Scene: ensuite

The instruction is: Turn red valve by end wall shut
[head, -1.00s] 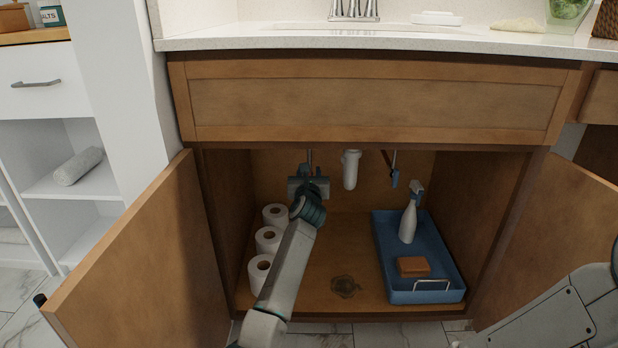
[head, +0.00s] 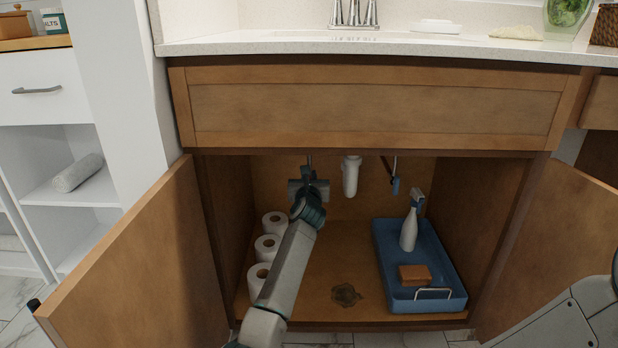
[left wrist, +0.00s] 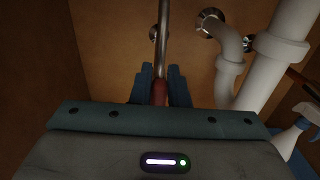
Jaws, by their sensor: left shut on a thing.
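The red valve (left wrist: 160,92) shows in the left wrist view as a small red piece at the lower end of a thin metal supply pipe (left wrist: 163,45). My left gripper (left wrist: 159,88) is shut on it, with one finger on each side. Most of the valve is hidden by the fingers and the gripper body. In the head view my left arm reaches into the open cabinet, and the left gripper (head: 308,186) hides the valve there. My right gripper is not in view; only part of my right arm shows at the lower right.
White drain pipes (left wrist: 270,70) stand right of the gripper. Toilet rolls (head: 268,247) line the cabinet's left side. A blue tray (head: 455,285) with a spray bottle (head: 409,230) and a sponge (head: 414,275) is at right. Open doors (head: 140,260) flank the opening.

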